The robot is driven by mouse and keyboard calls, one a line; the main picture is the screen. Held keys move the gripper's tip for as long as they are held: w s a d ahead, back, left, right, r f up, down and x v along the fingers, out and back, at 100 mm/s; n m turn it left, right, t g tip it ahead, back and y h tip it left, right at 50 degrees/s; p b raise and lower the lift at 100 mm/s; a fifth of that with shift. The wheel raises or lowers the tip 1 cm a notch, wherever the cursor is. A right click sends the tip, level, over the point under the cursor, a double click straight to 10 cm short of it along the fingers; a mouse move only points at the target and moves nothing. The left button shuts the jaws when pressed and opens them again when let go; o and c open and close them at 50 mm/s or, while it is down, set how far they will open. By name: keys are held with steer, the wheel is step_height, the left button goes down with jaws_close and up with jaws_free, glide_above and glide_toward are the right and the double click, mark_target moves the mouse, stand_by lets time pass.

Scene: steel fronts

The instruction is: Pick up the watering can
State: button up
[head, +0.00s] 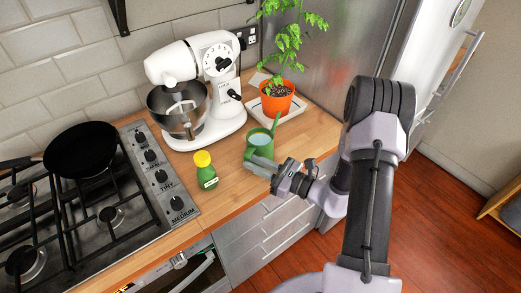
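The watering can (257,151) is small and green. It stands upright on the wooden counter near its front edge, with a spout or handle rising at its right. My gripper (259,165) reaches in from the right, with its fingertips right at the near lower side of the can. The fingers overlap the can's base in the picture, and I cannot tell whether they touch it. The gap between the fingers is too small to make out.
A small green bottle with a yellow cap (205,176) stands left of the can. A white stand mixer (215,120) is behind, and an orange potted plant (277,101) on a light tray (291,117) is behind right. A gas hob (130,205) with a black pan (80,150) fills the left.

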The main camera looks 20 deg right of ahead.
steer(key=x, duration=0.3)
steer(key=shift+s, duration=0.1)
jaws_close()
steer(key=shift+s, duration=0.1)
stand_by(1.1)
